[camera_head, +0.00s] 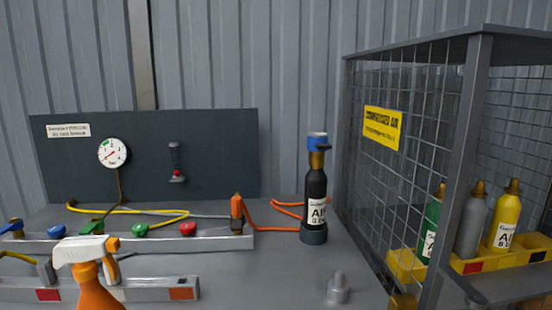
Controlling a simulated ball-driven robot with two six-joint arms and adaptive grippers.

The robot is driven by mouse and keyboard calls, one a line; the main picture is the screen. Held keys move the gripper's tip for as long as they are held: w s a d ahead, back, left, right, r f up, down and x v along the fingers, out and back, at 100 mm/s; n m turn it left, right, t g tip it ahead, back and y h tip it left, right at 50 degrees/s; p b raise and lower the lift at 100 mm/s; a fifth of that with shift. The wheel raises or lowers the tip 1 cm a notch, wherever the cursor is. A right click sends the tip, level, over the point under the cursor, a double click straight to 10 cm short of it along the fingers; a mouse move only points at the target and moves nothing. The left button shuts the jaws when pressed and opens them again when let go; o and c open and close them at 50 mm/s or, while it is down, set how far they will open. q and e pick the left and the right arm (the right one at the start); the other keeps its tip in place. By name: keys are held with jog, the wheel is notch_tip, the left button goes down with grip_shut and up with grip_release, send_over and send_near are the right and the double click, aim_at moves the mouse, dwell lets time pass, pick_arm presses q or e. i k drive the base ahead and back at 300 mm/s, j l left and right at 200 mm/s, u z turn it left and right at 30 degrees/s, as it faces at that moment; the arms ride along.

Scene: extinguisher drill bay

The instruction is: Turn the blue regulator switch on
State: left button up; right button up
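A blue regulator (317,141) sits on the brass neck of a black cylinder (315,190). The cylinder stands upright in a dark round base on the grey bench. A blue knob (57,231) is on the silver manifold rail (130,244) at the left, beside green and red knobs. The frame does not show which way the regulator's switch is set. Neither of my grippers is in view.
An orange and white spray bottle (92,270) stands at the front left. A grey peg-like piece (338,290) is at the front edge. An orange hose (272,228) runs toward the cylinder. A mesh cage (385,150) with several bottles stands at the right.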

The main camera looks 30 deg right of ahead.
aim_at(321, 146)
jog(key=z, duration=1.2)
